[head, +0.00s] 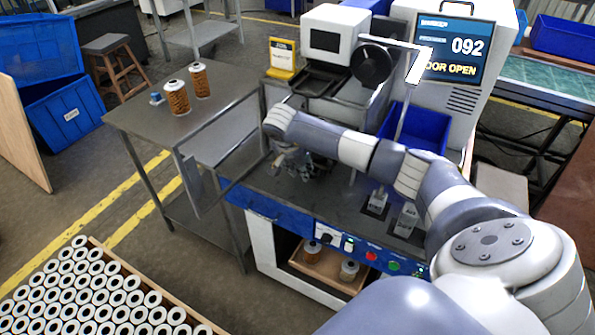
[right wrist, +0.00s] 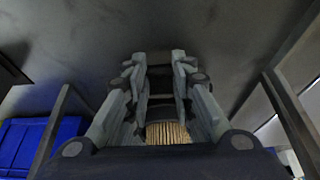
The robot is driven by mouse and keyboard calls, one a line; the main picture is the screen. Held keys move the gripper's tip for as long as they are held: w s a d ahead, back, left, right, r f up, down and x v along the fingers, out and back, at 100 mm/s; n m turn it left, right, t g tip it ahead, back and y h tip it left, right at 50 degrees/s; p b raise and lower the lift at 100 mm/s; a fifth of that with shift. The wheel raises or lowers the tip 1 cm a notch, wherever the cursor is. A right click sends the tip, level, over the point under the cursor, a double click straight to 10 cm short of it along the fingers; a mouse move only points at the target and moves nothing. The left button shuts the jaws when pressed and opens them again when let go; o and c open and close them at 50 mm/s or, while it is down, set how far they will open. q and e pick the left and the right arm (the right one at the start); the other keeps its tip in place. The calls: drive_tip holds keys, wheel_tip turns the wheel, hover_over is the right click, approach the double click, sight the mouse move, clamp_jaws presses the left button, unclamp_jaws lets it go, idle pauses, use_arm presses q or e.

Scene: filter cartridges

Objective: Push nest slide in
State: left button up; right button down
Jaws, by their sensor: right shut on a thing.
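My right gripper (head: 300,168) is low over the dark worktop, in front of the machine. In the right wrist view, its fingers (right wrist: 160,62) are closed in on a dark bar between the tips, which looks like part of the nest slide. A tan pleated filter cartridge (right wrist: 165,133) shows between the fingers, nearer the palm, partly hidden by them. How far the slide stands out cannot be made out, because the gripper and arm cover it in the head view. My left gripper is not in view.
A framed door panel (head: 190,178) stands open left of the gripper. Two cartridges (head: 177,98) stand on the side table (head: 150,122). A blue bin (head: 425,127) and small fixtures lie right. A crate of cartridges fills the lower left.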

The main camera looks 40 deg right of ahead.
drive_tip(key=shift+w+d+f+b, duration=0.15)
drive_tip(key=shift+w+d, duration=0.2)
drive_tip(key=shift+d, duration=0.2)
drive_tip(key=shift+w+d+f+b, duration=0.15)
drive_tip(key=shift+w+d, duration=0.2)
drive_tip(key=shift+d, duration=0.2)
drive_tip(key=shift+r, duration=0.1)
drive_tip(key=shift+s+a, duration=0.1)
